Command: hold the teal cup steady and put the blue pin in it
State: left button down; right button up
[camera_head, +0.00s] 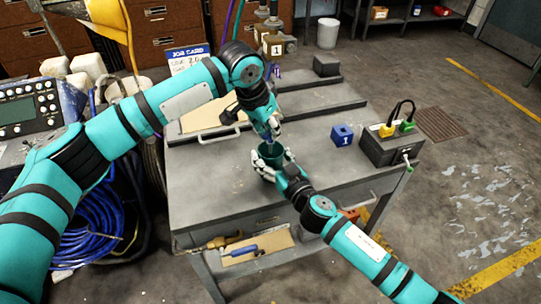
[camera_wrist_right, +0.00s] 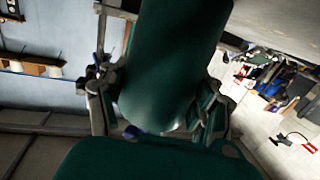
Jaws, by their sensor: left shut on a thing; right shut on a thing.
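The teal cup (camera_head: 270,152) stands near the middle of the grey workbench (camera_head: 215,195). My right gripper (camera_head: 267,167) is shut around it from the front. In the right wrist view the cup (camera_wrist_right: 172,65) fills the middle, with a finger on each side. My left gripper (camera_head: 270,128) points down just above the cup's mouth and is shut on the slim blue pin (camera_head: 266,136). Little of the pin shows between the fingers and the rim. Whether its lower end is inside the cup I cannot tell.
A blue block (camera_head: 342,135) marked with a numeral stands right of the cup. A dark box (camera_head: 388,148) with yellow and green clips sits at the bench's right edge. A job card (camera_head: 188,58) stands at the back. The bench top left of the cup is clear.

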pick_arm(q)
jog(key=shift+f, duration=0.45)
jog(key=c, duration=1.2)
grip_release()
jog(key=v, duration=1.2)
pick_arm(e)
jog(key=o, duration=1.3)
jog(key=shift+s, duration=0.1)
